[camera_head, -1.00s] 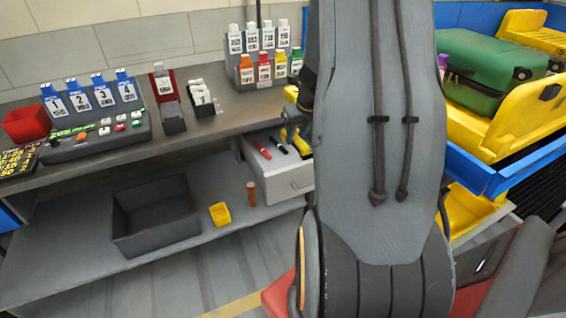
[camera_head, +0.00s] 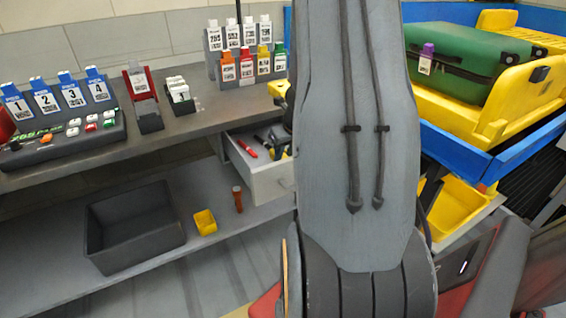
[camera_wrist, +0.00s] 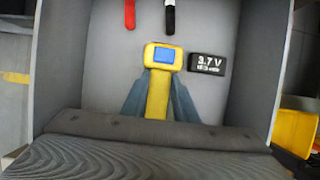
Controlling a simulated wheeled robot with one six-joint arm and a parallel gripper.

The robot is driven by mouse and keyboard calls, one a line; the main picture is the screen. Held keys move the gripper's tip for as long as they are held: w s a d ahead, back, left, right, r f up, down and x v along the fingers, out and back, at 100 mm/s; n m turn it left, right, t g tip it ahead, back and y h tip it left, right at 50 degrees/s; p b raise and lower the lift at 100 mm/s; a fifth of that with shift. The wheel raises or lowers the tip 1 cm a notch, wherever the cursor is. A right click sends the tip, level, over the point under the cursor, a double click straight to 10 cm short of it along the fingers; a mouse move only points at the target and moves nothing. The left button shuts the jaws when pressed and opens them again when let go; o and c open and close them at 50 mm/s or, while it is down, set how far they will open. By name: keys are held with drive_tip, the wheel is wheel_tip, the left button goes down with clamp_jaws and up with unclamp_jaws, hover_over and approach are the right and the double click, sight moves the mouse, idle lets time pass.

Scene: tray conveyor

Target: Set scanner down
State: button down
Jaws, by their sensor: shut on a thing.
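The scanner (camera_wrist: 157,95) is yellow with a blue screen. In the wrist view my gripper (camera_wrist: 159,98) is shut on its yellow body, one grey finger on each side. It is over the inside of the open drawer (camera_wrist: 105,65); I cannot tell whether it touches the drawer floor. In the head view the drawer (camera_head: 268,182) is pulled out under the bench, and my arm hides most of the gripper and scanner.
In the drawer lie a red marker (camera_wrist: 129,14), a black marker (camera_wrist: 169,16) and a black 3.7 V block (camera_wrist: 206,64) just right of the scanner. A green suitcase (camera_head: 470,62) lies at right.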

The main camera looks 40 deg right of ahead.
drive_tip(key=shift+f, duration=0.6)
drive_tip(key=shift+f+b, duration=0.1)
drive_tip(key=shift+b, duration=0.2)
drive_tip(key=c, duration=1.4)
unclamp_jaws()
